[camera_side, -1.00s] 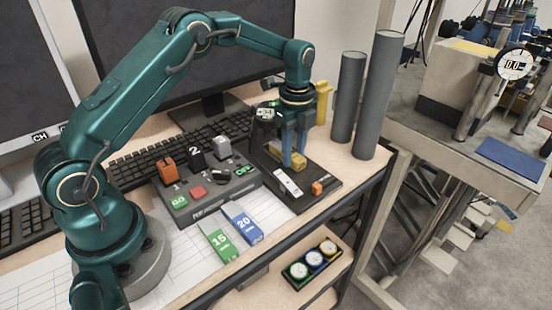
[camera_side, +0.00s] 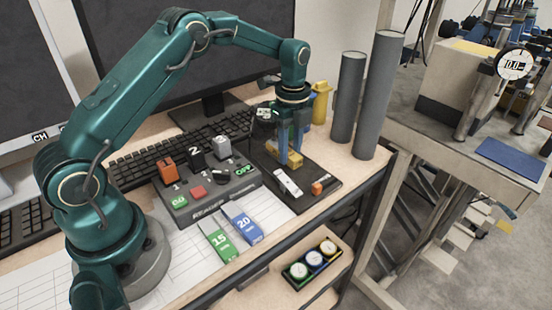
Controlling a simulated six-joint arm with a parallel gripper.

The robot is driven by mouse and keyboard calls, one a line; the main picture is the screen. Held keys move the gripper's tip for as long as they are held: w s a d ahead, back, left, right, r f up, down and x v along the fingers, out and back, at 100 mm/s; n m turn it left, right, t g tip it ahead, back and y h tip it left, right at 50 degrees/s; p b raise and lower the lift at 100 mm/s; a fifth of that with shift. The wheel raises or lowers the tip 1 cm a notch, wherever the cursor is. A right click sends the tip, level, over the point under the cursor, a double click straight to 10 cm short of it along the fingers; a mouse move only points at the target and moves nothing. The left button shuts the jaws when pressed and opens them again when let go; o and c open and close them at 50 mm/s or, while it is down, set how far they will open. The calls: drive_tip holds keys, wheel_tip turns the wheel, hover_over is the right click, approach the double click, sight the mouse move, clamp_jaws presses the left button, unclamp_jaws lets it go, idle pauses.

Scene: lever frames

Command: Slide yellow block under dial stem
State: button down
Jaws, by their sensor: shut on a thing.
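The yellow block (camera_side: 272,148) lies low over the black base plate (camera_side: 312,168). My gripper (camera_side: 290,157) points down with its blue fingers shut on the block, hiding its middle. A small dial gauge (camera_side: 264,113) stands at the back of the plate, just left of and behind my gripper. The dial stem is hidden or too small to make out, so I cannot tell how the block sits relative to it.
Two tall grey cylinders (camera_side: 345,98) and a yellow post (camera_side: 321,103) stand to the right and behind.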

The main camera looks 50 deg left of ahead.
drive_tip(key=shift+c, duration=0.5)
unclamp_jaws()
drive_tip(key=shift+d+r, duration=0.5)
drive_tip(key=shift+r, duration=0.15)
drive_tip(key=shift+d+r, duration=0.45)
drive_tip(key=shift+r, duration=0.2)
drive_tip(key=shift+d+r, duration=0.25)
drive_tip(key=shift+r, duration=1)
drive_tip(key=shift+d+r, duration=0.25)
drive_tip(key=shift+r, duration=0.95)
